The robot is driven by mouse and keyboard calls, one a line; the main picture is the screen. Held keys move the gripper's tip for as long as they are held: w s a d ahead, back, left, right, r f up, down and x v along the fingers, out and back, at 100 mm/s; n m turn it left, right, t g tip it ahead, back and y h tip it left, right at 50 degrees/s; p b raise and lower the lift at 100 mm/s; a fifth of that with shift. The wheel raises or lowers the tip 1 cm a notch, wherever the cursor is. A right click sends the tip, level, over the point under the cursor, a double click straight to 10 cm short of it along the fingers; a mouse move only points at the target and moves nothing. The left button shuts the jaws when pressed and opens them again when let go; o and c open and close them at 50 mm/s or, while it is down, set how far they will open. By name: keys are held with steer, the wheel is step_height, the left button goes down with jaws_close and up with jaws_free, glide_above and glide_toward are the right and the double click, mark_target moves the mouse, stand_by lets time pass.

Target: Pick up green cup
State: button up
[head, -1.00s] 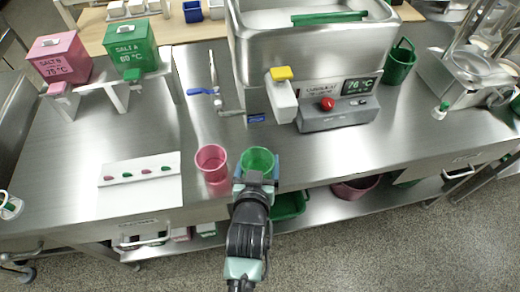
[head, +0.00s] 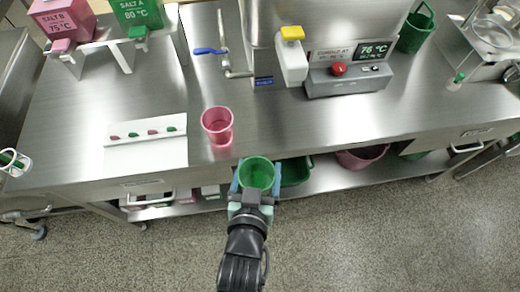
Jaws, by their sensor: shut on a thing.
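The green cup (head: 257,174) is held upright between the two fingers of my gripper (head: 256,182). The blue-sided fingers are shut on it from both sides. In the head view, the cup and gripper are at the front edge of the steel counter, over or just in front of it; the exact height cannot be told. The cup's mouth faces up and its inside looks empty. My gripper hides the cup's lower near side.
A pink cup (head: 217,125) stands on the counter (head: 270,130), left of and behind the green cup. A white card (head: 146,141) with pink and green markers lies left. The mill's control box (head: 346,79) stands behind. A pink bucket (head: 361,157) is on the lower shelf.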

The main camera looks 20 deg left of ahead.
steer(key=shift+s+d, duration=0.15)
steer(key=shift+s, duration=0.4)
steer(key=shift+s, duration=0.1)
stand_by(1.9)
